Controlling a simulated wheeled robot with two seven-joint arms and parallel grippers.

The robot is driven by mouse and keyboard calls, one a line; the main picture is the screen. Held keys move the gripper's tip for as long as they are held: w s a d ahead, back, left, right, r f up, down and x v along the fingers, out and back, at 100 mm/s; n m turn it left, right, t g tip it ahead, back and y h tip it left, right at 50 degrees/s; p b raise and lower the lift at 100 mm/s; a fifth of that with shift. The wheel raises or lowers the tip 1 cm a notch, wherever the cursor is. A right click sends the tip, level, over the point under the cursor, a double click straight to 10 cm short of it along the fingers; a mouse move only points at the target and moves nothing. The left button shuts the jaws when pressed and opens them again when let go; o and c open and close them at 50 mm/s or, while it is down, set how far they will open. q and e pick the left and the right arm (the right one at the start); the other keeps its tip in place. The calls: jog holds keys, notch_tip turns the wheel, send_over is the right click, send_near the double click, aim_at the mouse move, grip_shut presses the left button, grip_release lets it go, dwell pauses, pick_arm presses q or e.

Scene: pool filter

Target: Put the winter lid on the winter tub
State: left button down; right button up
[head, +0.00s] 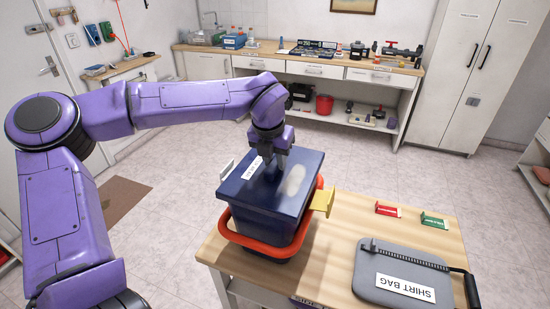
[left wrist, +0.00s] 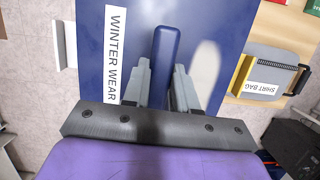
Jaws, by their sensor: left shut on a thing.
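The dark blue winter lid (head: 300,168) lies over the dark blue winter tub (head: 268,226) at the table's left end. An orange frame (head: 246,241) runs around the tub. I cannot tell whether the lid touches the rim or is fully seated. The left wrist view shows the lid (left wrist: 90,60) with a white "WINTER WEAR" label and a raised blue bar handle (left wrist: 166,50). My left gripper (head: 272,168) is shut on that handle, its fingers on both sides in the left wrist view (left wrist: 162,85). My right gripper is not in view.
A white tab (head: 227,169) and a yellow tab (head: 323,202) flank the tub. On the wooden table (head: 340,237), a grey "SHIRT BAG" case (head: 385,272) lies right, with red (head: 389,210) and green (head: 434,220) labelled pieces behind it. A workbench (head: 300,66) stands at the back.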

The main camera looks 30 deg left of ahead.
pick_arm(q)
jog(key=shift+w+f, duration=0.15)
jog(key=shift+f, duration=0.1)
jog(key=shift+f+b, duration=0.55)
jog(key=shift+f, duration=0.05)
dwell(0.3)
jog(key=c, duration=0.8)
grip_release()
jog(key=shift+r, duration=0.45)
jog(key=b+v, duration=0.1)
jog(key=v, duration=0.8)
jog(key=shift+s+r, duration=0.25)
jog(key=shift+r, duration=0.1)
